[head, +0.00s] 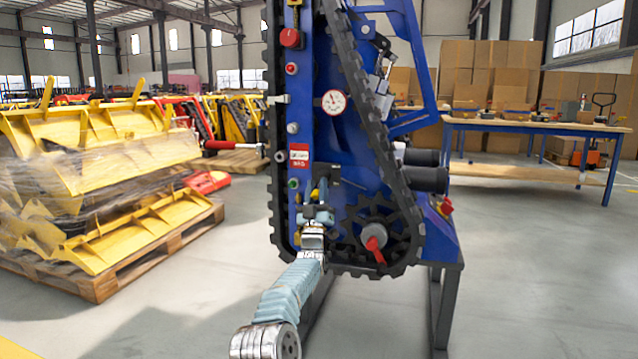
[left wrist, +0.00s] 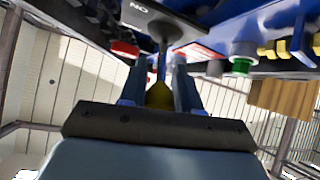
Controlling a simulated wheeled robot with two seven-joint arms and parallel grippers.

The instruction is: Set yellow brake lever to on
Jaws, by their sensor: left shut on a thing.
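The yellow brake lever (head: 315,193) is on the lower front of the blue tracked carrier (head: 305,120), which stands upright on its end. In the left wrist view its yellow grip (left wrist: 160,95) and dark shaft sit between the fingers. My left gripper (head: 318,210) is shut on it, and its two fingers also show in the left wrist view (left wrist: 159,78). A dark plate (left wrist: 138,8) with the letters of ON, upside down there, is close to the shaft. The gripper hides much of the lever in the head view. My right gripper is not in view.
A pressure gauge (head: 333,102), a red knob (head: 290,38) and a red label (head: 299,156) are above the lever. A toothed sprocket (head: 376,228) and black track are at its right. A pallet (head: 125,275) of yellow parts stands left, a workbench (head: 535,125) right.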

